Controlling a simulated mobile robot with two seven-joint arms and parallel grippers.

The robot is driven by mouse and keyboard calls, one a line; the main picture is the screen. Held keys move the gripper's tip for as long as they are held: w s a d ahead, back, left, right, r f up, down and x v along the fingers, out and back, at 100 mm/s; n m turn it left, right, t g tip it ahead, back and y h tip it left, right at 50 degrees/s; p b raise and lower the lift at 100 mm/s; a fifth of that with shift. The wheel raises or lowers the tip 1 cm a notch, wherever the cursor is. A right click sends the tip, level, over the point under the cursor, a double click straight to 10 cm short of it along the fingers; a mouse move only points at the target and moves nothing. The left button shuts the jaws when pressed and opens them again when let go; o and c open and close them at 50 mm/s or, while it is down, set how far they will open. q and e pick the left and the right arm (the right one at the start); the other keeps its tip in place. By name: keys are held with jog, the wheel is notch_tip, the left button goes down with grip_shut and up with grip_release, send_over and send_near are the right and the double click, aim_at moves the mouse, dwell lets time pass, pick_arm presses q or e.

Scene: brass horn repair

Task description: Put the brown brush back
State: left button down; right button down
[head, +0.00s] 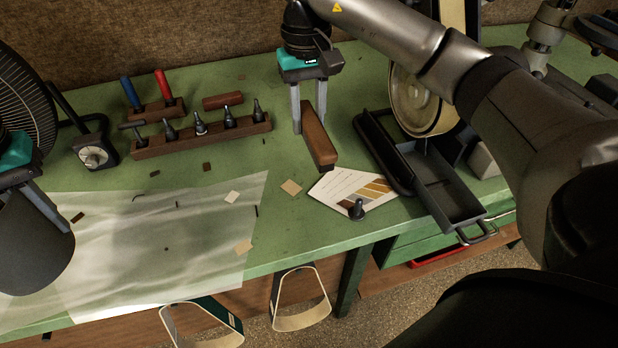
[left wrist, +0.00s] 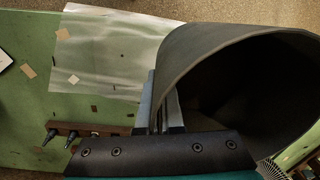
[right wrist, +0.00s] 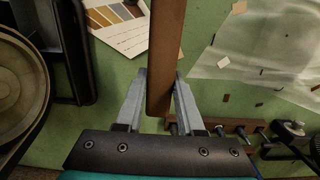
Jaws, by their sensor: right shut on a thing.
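The brown brush (head: 320,145) is a long wooden block at mid-table, left of the black tray. It also shows in the right wrist view (right wrist: 164,60). My right gripper (head: 310,115) comes down from above and is shut on the brush near its far end. The brush's near end reaches toward the white card; I cannot tell whether it touches the table. My left gripper (head: 45,215) is at the far left beside a large dark grey round container (head: 32,262). In the left wrist view its fingers (left wrist: 162,105) straddle or meet the container's wall; their closure is unclear.
A wooden rack (head: 205,136) with several dark tools, a shorter brown block (head: 222,101) and a red and a blue handle stand behind. The white card (head: 345,190), black tray (head: 440,190) and brass horn part (head: 420,105) are at right. A clear sheet (head: 150,250) covers the front left.

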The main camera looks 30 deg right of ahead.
aim_at(308, 185)
pick_arm(q)
jog(key=shift+f+b, duration=0.55)
jog(key=shift+f, duration=0.05)
pick_arm(e)
notch_tip(308, 185, down, 14)
jog(key=shift+f, duration=0.1)
pick_arm(q)
jog(key=shift+f, duration=0.1)
pick_arm(e)
jog(key=shift+f, duration=0.1)
pick_arm(q)
jog(key=shift+f, duration=0.15)
pick_arm(e)
jog(key=shift+f, duration=0.15)
jog(key=c, duration=0.5)
grip_release()
pick_arm(q)
jog(key=shift+r, duration=0.2)
pick_arm(e)
jog(key=shift+r, duration=0.2)
pick_arm(q)
jog(key=shift+r, duration=0.15)
pick_arm(e)
jog(key=shift+r, duration=0.3)
pick_arm(q)
jog(key=shift+r+p, duration=0.4)
jog(key=shift+p, duration=0.1)
pick_arm(e)
jog(key=r, duration=1.1)
jog(key=shift+w+r, duration=0.25)
